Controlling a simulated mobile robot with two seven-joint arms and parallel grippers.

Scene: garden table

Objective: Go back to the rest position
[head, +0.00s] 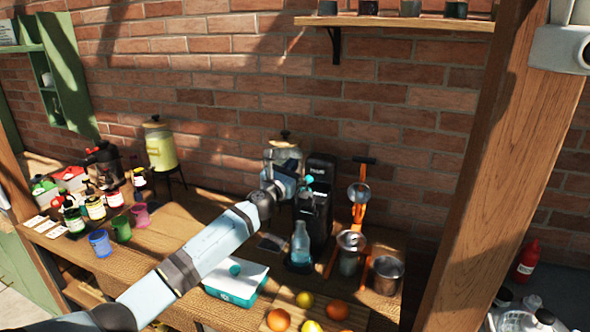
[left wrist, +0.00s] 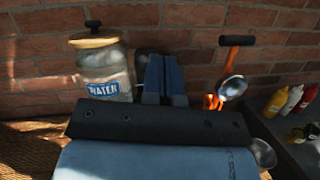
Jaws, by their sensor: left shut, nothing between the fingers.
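My left arm reaches in from the lower left of the head view, across the wooden table (head: 190,222). My left gripper (head: 307,181) is near the black machine (head: 316,212) and in front of the glass jar (head: 284,152). In the left wrist view the left gripper (left wrist: 165,78) has its fingers together, with nothing seen between them. The jar, labelled WATER, stands to the left of the fingers there (left wrist: 105,68). My right gripper is in neither view.
A blue bottle (head: 300,243), an orange press (head: 358,205), a metal cup (head: 387,274) and a teal-white box (head: 236,281) stand close around the arm. Oranges and lemons lie in front. Colored cups (head: 121,228) and several bottles stand left. A wooden post (head: 505,170) rises right.

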